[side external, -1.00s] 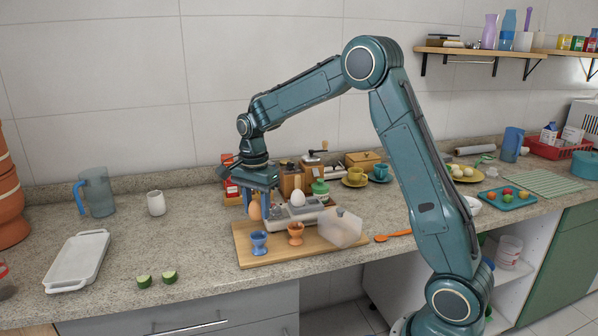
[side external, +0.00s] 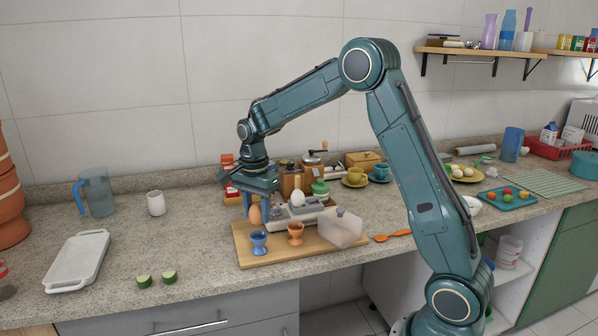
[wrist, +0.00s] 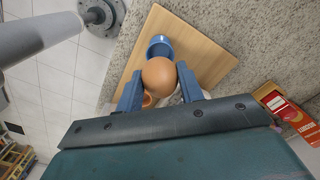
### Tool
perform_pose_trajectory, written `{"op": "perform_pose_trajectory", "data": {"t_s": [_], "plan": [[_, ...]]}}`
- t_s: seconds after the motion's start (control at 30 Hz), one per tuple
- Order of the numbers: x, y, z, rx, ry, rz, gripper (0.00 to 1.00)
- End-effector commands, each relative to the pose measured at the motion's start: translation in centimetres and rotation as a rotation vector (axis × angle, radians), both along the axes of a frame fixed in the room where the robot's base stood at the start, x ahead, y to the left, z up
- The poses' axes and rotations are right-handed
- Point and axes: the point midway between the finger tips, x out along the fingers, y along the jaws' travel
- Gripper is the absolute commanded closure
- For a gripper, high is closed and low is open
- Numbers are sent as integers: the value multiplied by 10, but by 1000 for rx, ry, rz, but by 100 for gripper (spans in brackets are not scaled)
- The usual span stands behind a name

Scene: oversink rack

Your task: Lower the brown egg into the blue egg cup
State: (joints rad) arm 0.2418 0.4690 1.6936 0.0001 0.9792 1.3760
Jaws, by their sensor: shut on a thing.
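The brown egg (side external: 255,215) is held between the two blue fingers of my gripper (side external: 254,205). In the wrist view the egg (wrist: 159,76) sits between the fingertips of my gripper (wrist: 159,84), which are shut on it. The blue egg cup (side external: 259,243) stands on the wooden board, in front of and a little below the egg in the side view. In the wrist view the blue cup (wrist: 160,45) shows just beyond the egg, its lower part hidden by the egg. The egg is apart from the cup.
An orange egg cup (side external: 295,234) stands right of the blue one on the wooden board (side external: 275,258). A white egg (side external: 298,198) rests on a grey device (side external: 290,214) behind. A translucent box (side external: 340,229) is at the board's right.

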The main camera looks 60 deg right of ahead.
Motion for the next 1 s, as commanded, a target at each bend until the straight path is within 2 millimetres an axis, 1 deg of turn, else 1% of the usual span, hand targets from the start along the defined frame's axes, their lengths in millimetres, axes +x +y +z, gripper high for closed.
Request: {"op": "perform_pose_trajectory", "data": {"t_s": [1.0], "plan": [[0, 0, -10, 0, 0, 0, 85]]}}
